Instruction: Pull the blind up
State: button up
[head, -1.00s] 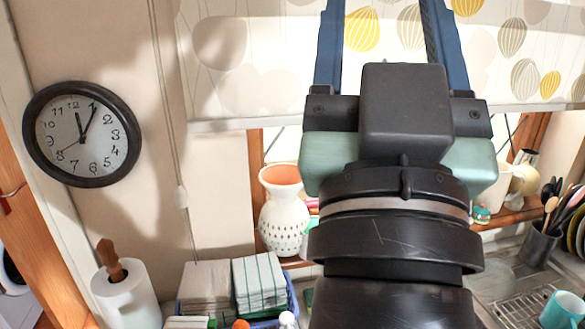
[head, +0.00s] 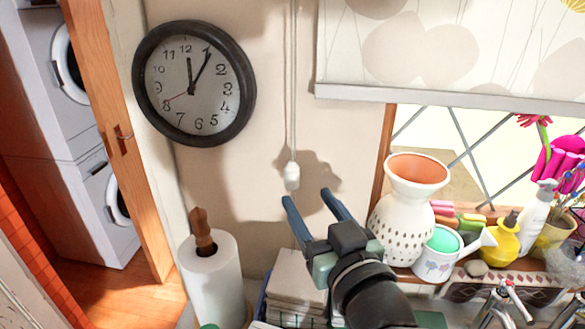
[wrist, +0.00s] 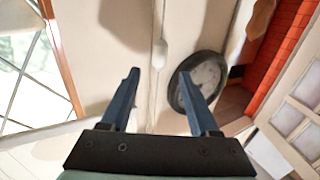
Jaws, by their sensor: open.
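The patterned blind (head: 440,50) hangs at the upper right in the head view, its white bottom bar above the window glass. Its thin white cord (head: 293,70) runs down the wall between clock and window and carries a small white pull weight (head: 291,175). My gripper (head: 306,203) has its blue fingers open and empty, a little below the pull weight. In the wrist view the weight (wrist: 160,54) and cord show beyond the fingertips (wrist: 158,75), roughly between them. The gap in depth between fingers and weight is hard to judge.
A round clock (head: 194,83) hangs left of the cord. Below are a paper towel roll (head: 212,280), a white vase (head: 395,215), a watering can (head: 440,255) and stacked cloths (head: 297,280). The wall around the cord is bare.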

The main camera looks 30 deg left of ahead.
aim_at(294, 178)
jog(key=p+x, duration=0.2)
jog(key=x, duration=0.7)
jog(key=shift+p, duration=0.35)
grip_shut()
dwell(0.9)
